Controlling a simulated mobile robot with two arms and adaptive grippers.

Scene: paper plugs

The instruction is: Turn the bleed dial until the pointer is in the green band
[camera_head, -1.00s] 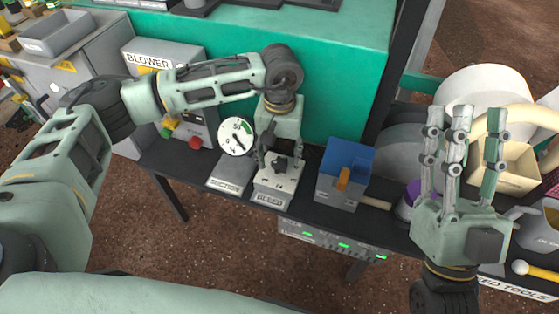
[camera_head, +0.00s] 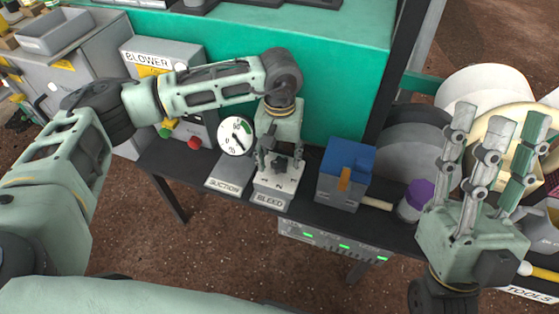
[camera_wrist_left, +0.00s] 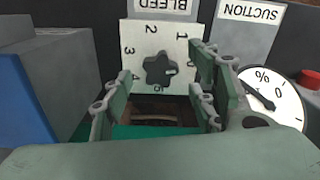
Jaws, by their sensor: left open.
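The bleed dial is a dark star-shaped knob (camera_wrist_left: 160,68) on a pale plate (camera_wrist_left: 134,30) with numbers around it. A light mark on the knob faces right in the left wrist view. The plate also shows in the head view (camera_head: 290,182), above the BLEED label. My left gripper (camera_head: 278,160) is over the dial, its open fingers on either side of the knob; contact is unclear. The round white suction gauge (camera_head: 236,136) stands left of it, with a black pointer and a green band at the upper right. The pointer appears outside the band. My right gripper (camera_head: 500,125) is open and empty.
A blue-topped grey box (camera_head: 345,170) with an orange part stands right of the dial. A purple-capped container (camera_head: 418,198) and large pale rolls (camera_head: 488,88) are further right. The blower box (camera_head: 170,65) is at the left. A green housing (camera_head: 335,60) stands behind.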

